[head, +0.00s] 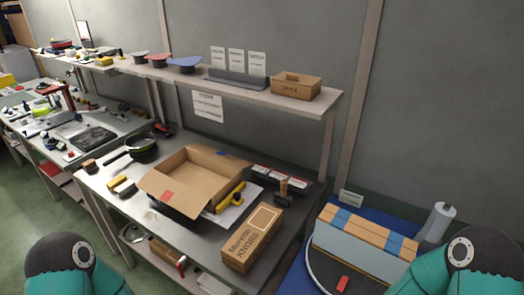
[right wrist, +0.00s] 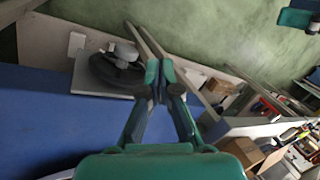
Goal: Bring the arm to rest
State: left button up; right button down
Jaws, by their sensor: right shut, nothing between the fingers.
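My right gripper (right wrist: 160,72) shows in the right wrist view with its two fingers together. It is shut and empty, and nothing is between the fingertips. It hangs over or beside a blue surface (right wrist: 60,110); I cannot tell how high. In the head view only teal parts of my own arms show at the bottom left and bottom right corners. Neither gripper is seen in the head view, and my left gripper is out of view.
A workbench holds an open cardboard box (head: 195,170) and a closed carton (head: 252,237). A shelf (head: 225,84) runs above it. At right, a blue-topped surface (head: 372,215) carries a long box (head: 365,240). A dark round item (right wrist: 115,68) lies beyond the right fingers.

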notch_tip(320, 180, down, 13)
jog(key=s+m+b, duration=0.1)
jog(key=s+b, duration=0.1)
jog(key=b, duration=0.8)
jog(key=shift+s+a+f+m, duration=0.15)
jog(key=shift+s+m, duration=0.15)
jog(key=shift+s, duration=0.05)
